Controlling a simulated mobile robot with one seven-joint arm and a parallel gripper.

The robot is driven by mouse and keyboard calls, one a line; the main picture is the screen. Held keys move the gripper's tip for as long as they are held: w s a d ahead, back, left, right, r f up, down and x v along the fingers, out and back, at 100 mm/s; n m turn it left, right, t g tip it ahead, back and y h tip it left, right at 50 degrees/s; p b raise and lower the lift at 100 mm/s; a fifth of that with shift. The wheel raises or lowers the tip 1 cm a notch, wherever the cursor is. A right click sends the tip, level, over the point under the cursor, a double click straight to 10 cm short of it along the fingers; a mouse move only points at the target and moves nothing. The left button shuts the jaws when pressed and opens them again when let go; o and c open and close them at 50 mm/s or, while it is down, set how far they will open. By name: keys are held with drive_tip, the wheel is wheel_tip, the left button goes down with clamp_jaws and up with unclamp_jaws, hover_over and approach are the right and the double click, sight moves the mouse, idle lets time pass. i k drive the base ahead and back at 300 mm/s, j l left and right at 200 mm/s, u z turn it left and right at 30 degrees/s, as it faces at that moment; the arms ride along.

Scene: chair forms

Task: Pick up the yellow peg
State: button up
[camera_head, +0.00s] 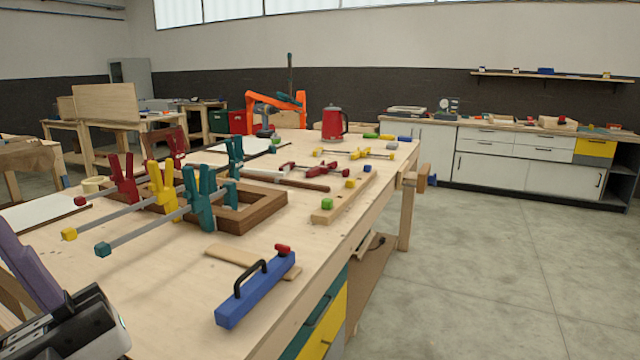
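A wooden strip (338,203) lies along the right side of the workbench (160,292), with a green block, a blue block and a small yellow peg (367,168) on it in a row.
A blue bar with a black handle (258,288) lies near the front edge. Upright red, yellow and teal clamps (200,198) stand around a wooden frame (250,213). Another clamp (355,153) lies just behind the peg, with a red kettle (333,122) beyond. The floor at right is clear.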

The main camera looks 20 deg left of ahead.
sight(349, 183)
drive_tip(key=i+l+u, duration=0.25)
drive_tip(key=l, duration=0.15)
drive_tip(key=l+u, duration=0.2)
drive_tip(key=l, duration=0.25)
drive_tip(key=i+l+u, duration=0.25)
drive_tip(key=l, duration=0.2)
drive_tip(key=k, duration=0.1)
